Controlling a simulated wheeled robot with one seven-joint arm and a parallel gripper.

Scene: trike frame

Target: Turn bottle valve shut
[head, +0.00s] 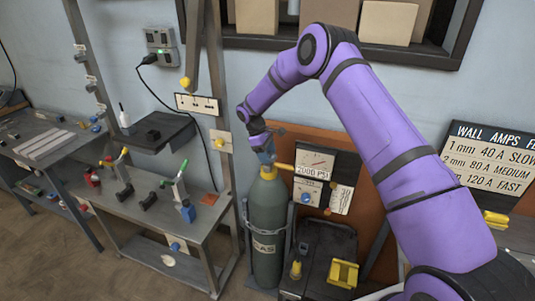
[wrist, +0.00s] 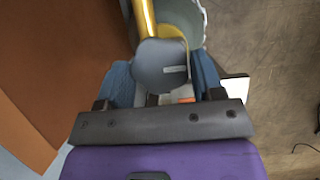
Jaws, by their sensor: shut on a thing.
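My gripper (head: 265,155) is at the bottle's top, coming from above. In the wrist view, its blue fingers (wrist: 164,72) are on both sides of the grey valve knob (wrist: 160,66) and shut on it. The yellow pipe (wrist: 146,18) and part of the bottle (wrist: 196,18) show beyond. The knob is mostly hidden by my gripper in the head view.
A gauge panel (head: 315,162) reading 2000 PSI stands right of the bottle on a brown board (head: 367,200). A dark cart (head: 328,245) with a yellow block (head: 343,273) is below it. A workbench (head: 160,215) with clamps stands left. A metal post (head: 217,100) rises beside it.

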